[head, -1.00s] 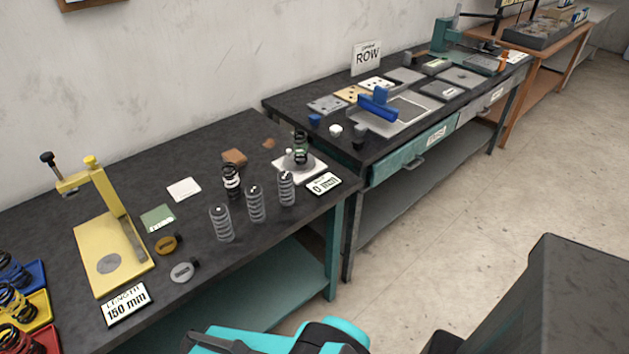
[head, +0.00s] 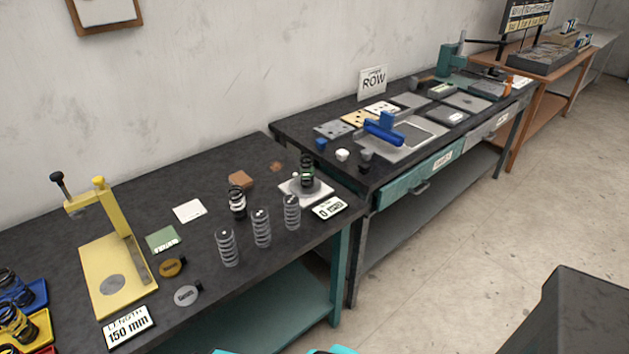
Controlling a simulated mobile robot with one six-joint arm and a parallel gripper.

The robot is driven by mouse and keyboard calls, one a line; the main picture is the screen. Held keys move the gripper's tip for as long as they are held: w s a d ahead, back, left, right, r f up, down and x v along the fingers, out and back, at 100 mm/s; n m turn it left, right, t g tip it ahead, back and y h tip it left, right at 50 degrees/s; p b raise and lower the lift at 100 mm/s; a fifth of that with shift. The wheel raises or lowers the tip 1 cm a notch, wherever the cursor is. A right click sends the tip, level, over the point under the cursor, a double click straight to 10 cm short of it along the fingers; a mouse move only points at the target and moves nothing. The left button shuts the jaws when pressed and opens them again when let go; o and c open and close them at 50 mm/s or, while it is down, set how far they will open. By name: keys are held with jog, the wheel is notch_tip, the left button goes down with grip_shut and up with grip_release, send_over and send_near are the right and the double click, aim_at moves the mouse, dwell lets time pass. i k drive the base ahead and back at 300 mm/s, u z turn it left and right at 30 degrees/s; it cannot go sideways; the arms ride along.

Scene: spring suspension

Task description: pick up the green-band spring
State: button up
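The green-band spring (head: 307,172) is a black coil with a green band. It stands upright on a round grey plate (head: 300,194) over a white base, near the right end of the nearer dark table. A black spring with a white band (head: 237,203) stands to its left, apart from it. Only slivers of teal, likely part of my arm, show at the bottom edge. My gripper is not in view.
Several grey springs (head: 261,228) stand in front of the green-band spring, near the table's front edge. A yellow length gauge (head: 113,275) stands at the left. A second bench (head: 290,127) adjoins at the right.

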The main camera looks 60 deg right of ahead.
aim_at(307, 187)
jog(key=z, duration=1.1)
jog(key=k, duration=1.05)
jog(key=z, duration=0.45)
jog(key=i, duration=0.95)
